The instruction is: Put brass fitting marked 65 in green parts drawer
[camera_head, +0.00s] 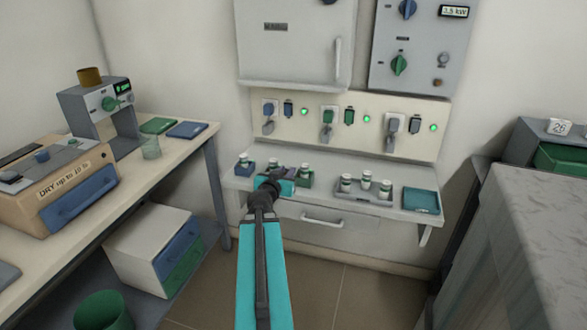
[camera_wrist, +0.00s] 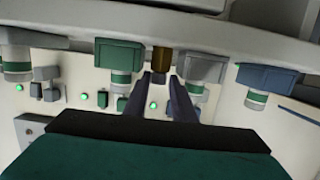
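A brass fitting (camera_wrist: 162,61) stands by the shelf edge in the wrist view, which looks upside down. It lies between or just beyond the fingertips of my gripper (camera_wrist: 161,78). I cannot tell if the fingers touch it, and no number is readable on it. In the head view my gripper (camera_head: 275,184) is at the shelf among small containers and hides the fitting. A white unit under the left bench has a green drawer (camera_head: 183,268) below a blue one; both look shut. Another green drawer front (camera_head: 560,158) shows at the right. I cannot tell which is the parts drawer.
The wall shelf (camera_head: 330,206) holds several white-capped vials in coloured holders, a grey tray (camera_head: 362,196) and a teal tray (camera_head: 421,200). Sockets and switches line the wall above. The left bench (camera_head: 185,150) carries equipment. A green bin (camera_head: 103,312) stands lower left.

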